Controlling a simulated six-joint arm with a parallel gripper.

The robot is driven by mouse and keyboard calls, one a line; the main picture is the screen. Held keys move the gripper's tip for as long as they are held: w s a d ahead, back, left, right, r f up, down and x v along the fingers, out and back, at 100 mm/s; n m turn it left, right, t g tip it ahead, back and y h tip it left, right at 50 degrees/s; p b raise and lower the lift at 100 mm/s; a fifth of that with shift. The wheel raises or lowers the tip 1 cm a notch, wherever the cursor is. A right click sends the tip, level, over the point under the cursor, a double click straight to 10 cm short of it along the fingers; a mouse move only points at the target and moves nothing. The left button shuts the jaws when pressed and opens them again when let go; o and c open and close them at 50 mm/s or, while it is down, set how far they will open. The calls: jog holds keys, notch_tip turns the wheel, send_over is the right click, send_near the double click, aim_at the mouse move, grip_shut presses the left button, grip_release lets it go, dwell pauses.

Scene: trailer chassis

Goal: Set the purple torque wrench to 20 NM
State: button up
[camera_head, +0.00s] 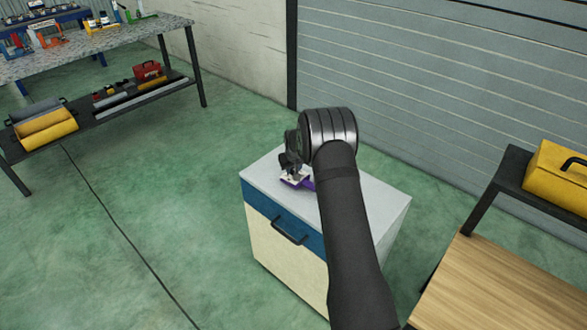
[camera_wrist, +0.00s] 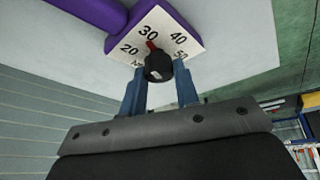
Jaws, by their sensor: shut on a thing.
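The purple torque wrench (camera_head: 307,185) lies on the light grey top of a small cabinet. In the wrist view its purple body (camera_wrist: 185,14) carries a white dial plate (camera_wrist: 166,24) marked 20, 30, 40 and 50, with an NM label partly hidden. A black knob (camera_wrist: 158,70) with a red pointer (camera_wrist: 151,46) stands on the plate. The pointer is at or very near 30. My gripper (camera_wrist: 160,80) is shut on the knob, one blue-grey finger on each side. In the head view my gripper (camera_head: 292,166) is over the dial, which it partly hides.
The cabinet (camera_head: 262,182) has a blue drawer with a black handle (camera_head: 291,231). A yellow toolbox (camera_head: 558,178) stands on a dark rack at the right, near a wooden surface (camera_head: 500,290). A workbench (camera_head: 120,38) with tools is at the back left. Green floor lies open between.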

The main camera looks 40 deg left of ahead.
jog(key=n+g, duration=0.1)
jog(key=n, duration=0.1)
jog(key=n+g+y, duration=0.1)
jog(key=n, duration=0.2)
jog(key=shift+w+d, duration=0.1)
jog(key=shift+w, duration=0.1)
jog(key=n+g, duration=0.1)
jog(key=n, duration=0.1)
jog(key=n+g, duration=0.1)
jog(key=n, duration=0.1)
jog(key=shift+w+n+g, duration=0.1)
jog(key=shift+n+g, duration=0.2)
jog(key=shift+n, duration=0.1)
jog(key=o, duration=1)
jog(key=shift+c, duration=0.2)
jog(key=v, duration=1.7)
jog(key=shift+r, duration=0.25)
jog(key=shift+w, duration=0.15)
